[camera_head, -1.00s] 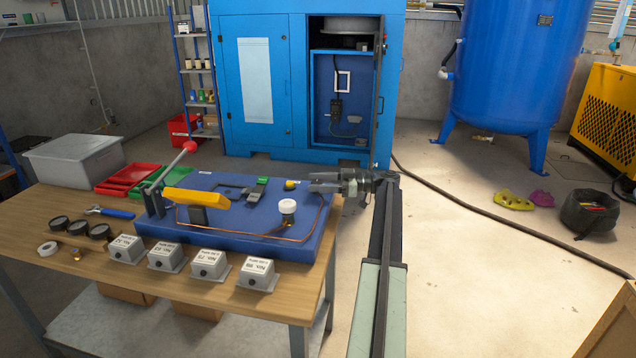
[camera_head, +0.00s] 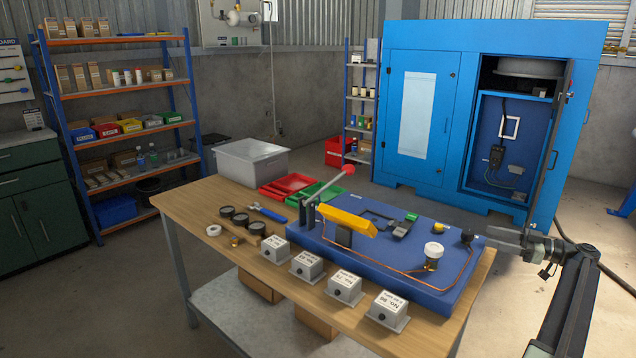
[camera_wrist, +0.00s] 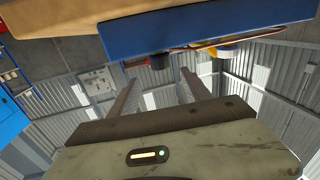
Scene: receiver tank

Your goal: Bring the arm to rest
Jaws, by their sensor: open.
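My gripper (camera_head: 484,238) is at the right back corner of the blue board (camera_head: 400,285) on the workbench. Its two fingers are apart and point left in the head view, close to a small black knob (camera_head: 467,237). Nothing shows between the fingers. In the wrist view my gripper (camera_wrist: 157,82) shows open and empty, with the blue board (camera_wrist: 190,30) across the top. Whether the fingers touch the knob I cannot tell. My arm reaches in from the lower right.
A blue cabinet (camera_head: 420,110) stands open behind. Shelves (camera_head: 120,95) stand at the left.

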